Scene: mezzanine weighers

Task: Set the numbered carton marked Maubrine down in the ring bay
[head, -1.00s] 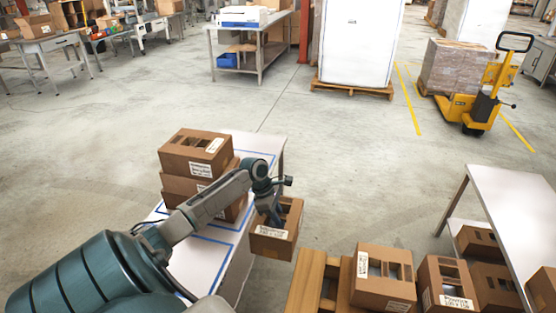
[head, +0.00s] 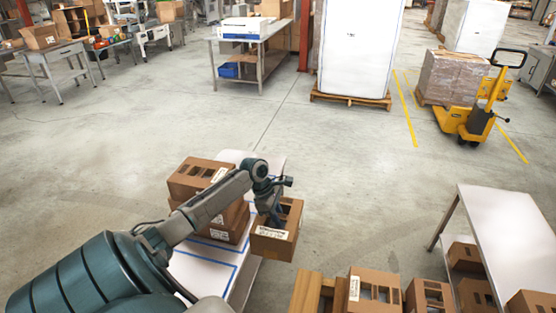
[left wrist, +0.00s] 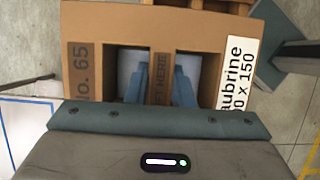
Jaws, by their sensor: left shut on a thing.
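The carton marked Maubrine (head: 274,242) hangs in my left gripper (head: 274,214), off the right edge of the white table. In the left wrist view, this brown carton (left wrist: 107,48) shows "No. 65" and a white label ending in "aubrine". The left gripper (left wrist: 160,92) is shut on the bar between its two top openings. Blue tape lines (head: 208,258) mark bays on the white table (head: 188,277). My arm and a stack hide much of them, and I cannot tell which is the ring bay. My right gripper is not in view.
Stacked cartons (head: 199,178) stand on the white table, left of the held carton. More cartons (head: 374,290) stand at the bottom right, by a wooden pallet (head: 308,291). A second white table (head: 510,235) has cartons beneath it.

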